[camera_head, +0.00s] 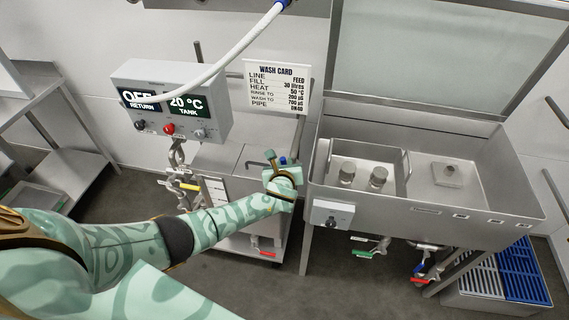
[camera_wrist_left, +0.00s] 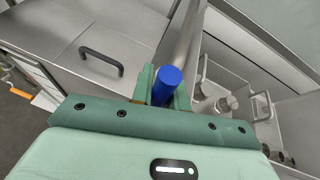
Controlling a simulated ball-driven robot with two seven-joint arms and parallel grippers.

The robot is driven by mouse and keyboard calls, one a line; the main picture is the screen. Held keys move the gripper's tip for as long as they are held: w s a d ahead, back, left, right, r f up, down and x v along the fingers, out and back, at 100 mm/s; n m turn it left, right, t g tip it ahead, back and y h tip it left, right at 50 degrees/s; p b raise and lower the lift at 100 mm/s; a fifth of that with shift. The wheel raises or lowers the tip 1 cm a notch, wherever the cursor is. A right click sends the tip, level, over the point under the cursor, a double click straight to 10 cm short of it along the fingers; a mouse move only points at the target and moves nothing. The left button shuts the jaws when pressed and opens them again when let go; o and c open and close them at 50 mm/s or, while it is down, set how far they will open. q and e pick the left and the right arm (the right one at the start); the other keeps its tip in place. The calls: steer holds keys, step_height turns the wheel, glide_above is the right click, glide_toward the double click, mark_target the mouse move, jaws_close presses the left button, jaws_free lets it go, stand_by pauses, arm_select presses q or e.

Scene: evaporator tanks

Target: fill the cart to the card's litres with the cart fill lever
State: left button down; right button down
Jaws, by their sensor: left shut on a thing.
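My left gripper (camera_head: 283,166) reaches the right side of the steel cart (camera_head: 217,160), by the front left corner of the sink. It is shut on a blue lever handle (camera_wrist_left: 168,84), seen end-on between the fingers in the left wrist view. In the head view only a bit of blue shows at the fingers. The wash card (camera_head: 277,87) on the wall reads line FEED, fill 30 litres, heat 50 °C. The cart's control box (camera_head: 170,100) shows OFF for return and 20 °C for tank. The water level inside the cart is hidden. My right gripper is out of view.
A white hose (camera_head: 215,62) hangs down to the control box. The steel sink (camera_head: 480,205) has a raised lid, a basket with fittings, and a knob box (camera_head: 333,215). Green and red valve handles sit below. A blue and grey crate (camera_head: 505,275) stands at right.

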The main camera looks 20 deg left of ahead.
arm_select(q)
steer(key=c, duration=1.4)
jaws_free()
steer(key=shift+o, duration=0.2)
steer(key=p+v, duration=0.4)
steer(key=v, duration=1.2)
steer(key=shift+p, duration=0.4)
stand_by(0.6)
